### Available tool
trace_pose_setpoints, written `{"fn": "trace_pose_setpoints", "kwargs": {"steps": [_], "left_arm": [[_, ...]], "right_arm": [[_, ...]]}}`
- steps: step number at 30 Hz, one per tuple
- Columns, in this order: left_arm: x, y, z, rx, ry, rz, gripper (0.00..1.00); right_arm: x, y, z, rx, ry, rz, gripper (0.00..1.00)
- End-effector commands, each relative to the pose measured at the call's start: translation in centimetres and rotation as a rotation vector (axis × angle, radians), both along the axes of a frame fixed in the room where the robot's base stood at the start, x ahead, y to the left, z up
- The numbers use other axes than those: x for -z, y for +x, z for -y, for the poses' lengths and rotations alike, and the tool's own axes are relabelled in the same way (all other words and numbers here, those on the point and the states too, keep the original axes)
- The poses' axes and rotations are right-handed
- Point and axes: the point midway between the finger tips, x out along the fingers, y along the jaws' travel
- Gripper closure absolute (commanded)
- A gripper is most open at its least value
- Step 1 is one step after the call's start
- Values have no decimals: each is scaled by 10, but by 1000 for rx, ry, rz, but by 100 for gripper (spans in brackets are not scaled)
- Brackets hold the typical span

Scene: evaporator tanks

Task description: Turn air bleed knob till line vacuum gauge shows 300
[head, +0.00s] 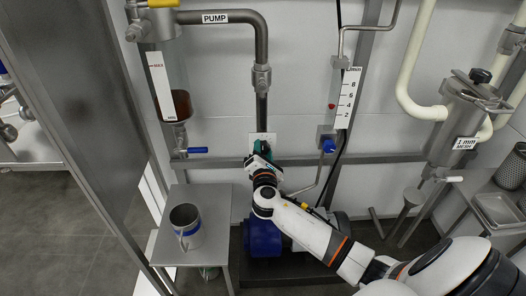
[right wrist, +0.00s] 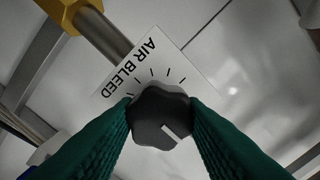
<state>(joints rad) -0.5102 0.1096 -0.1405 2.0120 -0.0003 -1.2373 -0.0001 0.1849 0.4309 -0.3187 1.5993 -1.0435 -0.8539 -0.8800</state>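The air bleed knob (right wrist: 160,112) is dark grey and lobed, with a white mark near its lower right edge in the right wrist view. It sits on a white plate (right wrist: 183,73) printed AIR BLEED with black tick marks, upside down there. My right gripper (right wrist: 161,120) has its green fingers on both sides of the knob, seemingly touching it. In the head view my right gripper (head: 262,157) reaches the plate (head: 263,137) below the PUMP pipe and hides the knob. I see no line vacuum gauge dial. My left gripper is out of view.
A metal table (head: 213,206) with a steel jug (head: 186,227) stands left of my right arm. A blue pump (head: 263,238) is below the arm. A flow scale (head: 347,98) and a blue valve knob (head: 327,145) are to the right, a strainer (head: 462,125) farther right.

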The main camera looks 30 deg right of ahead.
Motion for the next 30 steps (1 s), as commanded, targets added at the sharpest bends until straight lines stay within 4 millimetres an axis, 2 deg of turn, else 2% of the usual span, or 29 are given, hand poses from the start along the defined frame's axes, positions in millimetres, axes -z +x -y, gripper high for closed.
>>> {"fn": "trace_pose_setpoints", "kwargs": {"steps": [9,17,27,30], "left_arm": [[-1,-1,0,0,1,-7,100],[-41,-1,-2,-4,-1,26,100],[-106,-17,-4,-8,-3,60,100],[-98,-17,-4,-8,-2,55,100]], "right_arm": [[2,0,-1,-1,41,23,86],[4,-1,-1,1,182,109,86],[5,-1,-1,1,455,276,86],[5,-1,-1,1,536,326,86]]}}
